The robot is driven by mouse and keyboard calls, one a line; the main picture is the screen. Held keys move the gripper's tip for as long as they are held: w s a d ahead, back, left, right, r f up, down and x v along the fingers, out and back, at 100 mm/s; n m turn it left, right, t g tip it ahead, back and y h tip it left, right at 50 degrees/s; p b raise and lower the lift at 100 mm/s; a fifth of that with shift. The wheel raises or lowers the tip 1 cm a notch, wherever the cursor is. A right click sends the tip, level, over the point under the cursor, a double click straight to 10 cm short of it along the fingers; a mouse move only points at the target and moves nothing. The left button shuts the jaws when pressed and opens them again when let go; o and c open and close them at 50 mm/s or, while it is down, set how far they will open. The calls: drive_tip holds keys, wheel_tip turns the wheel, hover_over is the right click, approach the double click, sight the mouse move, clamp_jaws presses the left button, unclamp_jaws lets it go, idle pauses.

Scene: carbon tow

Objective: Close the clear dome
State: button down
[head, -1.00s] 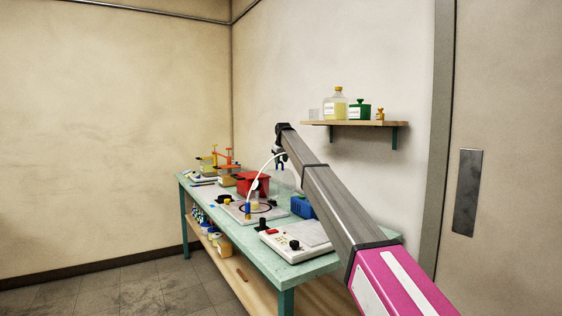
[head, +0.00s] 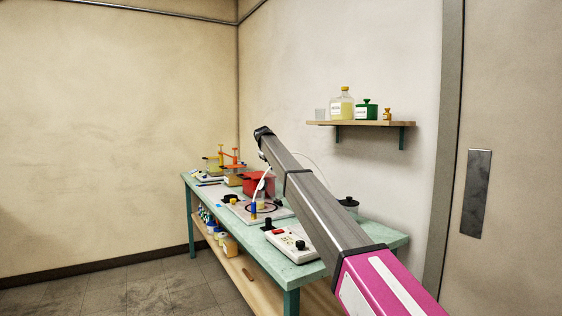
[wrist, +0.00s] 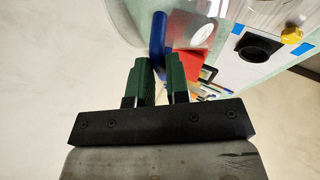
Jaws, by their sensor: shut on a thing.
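The clear dome is hard to see; its pale rim (head: 314,163) arcs out from behind my arm in the head view, above the bench and standing up from the base plate (head: 238,211) with a dark ring. In the wrist view, clear curved material (wrist: 115,12) fills the top, with a blue handle (wrist: 157,33) at its edge. My gripper (wrist: 159,68) has its green fingers shut on this handle. In the head view the fingers are mostly hidden by my arm.
A wall shelf (head: 360,123) with bottles is behind. The floor in front is clear.

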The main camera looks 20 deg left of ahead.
drive_tip(key=s+a+f+n+t+h, duration=0.1)
drive_tip(key=s+a+f+t+h, duration=0.3)
drive_tip(key=s+a+f, duration=0.7)
drive_tip(key=shift+s+f+n+t, duration=0.4)
drive_tip(key=shift+s+f+t, duration=0.75)
drive_tip(key=shift+f, duration=0.35)
drive_tip(key=shift+a, duration=0.1)
drive_tip(key=c, duration=1.1)
unclamp_jaws()
drive_tip(key=shift+w, duration=0.1)
drive_tip(key=v, duration=1)
drive_tip(key=shift+s+r, duration=0.15)
drive_tip(key=shift+s, duration=0.25)
drive_tip(key=shift+a, duration=0.1)
